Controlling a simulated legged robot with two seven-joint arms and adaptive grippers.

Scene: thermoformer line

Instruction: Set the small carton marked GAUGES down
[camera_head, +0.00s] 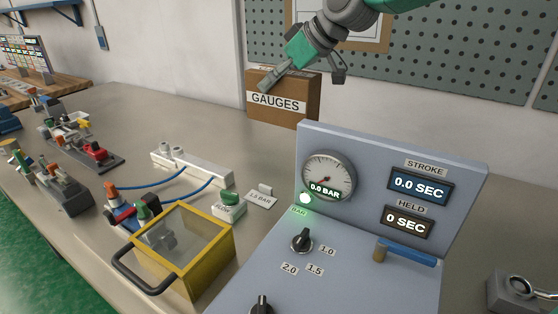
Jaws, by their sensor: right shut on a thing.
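The small brown carton (284,107) has a white label reading GAUGES on its front. It is upright at the back of the bench, behind the control panel. My right gripper (302,78) comes down from the top and is shut on the carton, one finger across its top left, the other at its right. The view does not show clearly whether the carton's base touches the bench. My left gripper is not in view.
The grey control panel (390,160), with gauge and displays, stands close in front of the carton. A yellow-framed box (188,250), a white manifold (192,167) and several fixtures lie to the left. Bare bench top (130,115) lies left of the carton. A pegboard (450,60) is behind.

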